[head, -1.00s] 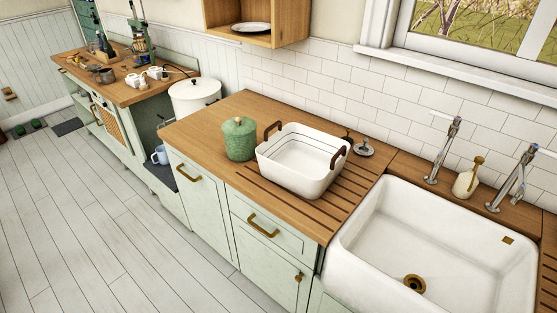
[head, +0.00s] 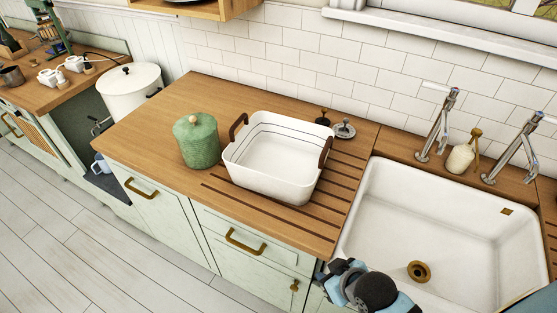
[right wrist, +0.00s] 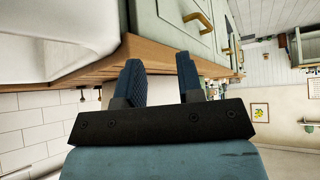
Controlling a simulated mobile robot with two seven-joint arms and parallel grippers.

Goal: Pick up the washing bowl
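The washing bowl (head: 262,185) is a white, square-sided tub with brown handles at its left and right ends. It stands upright on the wooden counter (head: 150,115), partly over the drain grooves left of the sink, and looks empty. My right gripper shows at the bottom of the head view (head: 345,272), in front of the counter and sink corner, lower and to the right of the bowl and apart from it. In the right wrist view its two blue fingers (right wrist: 160,66) stand apart with nothing between them. My left gripper is not in view.
A green lidded jar (head: 196,141) stands close to the bowl's left side. Sink plugs (head: 343,130) lie behind its right end. The white sink (head: 450,235), taps (head: 437,125) and a soap bottle (head: 460,155) are at right. Counter left of the jar is clear.

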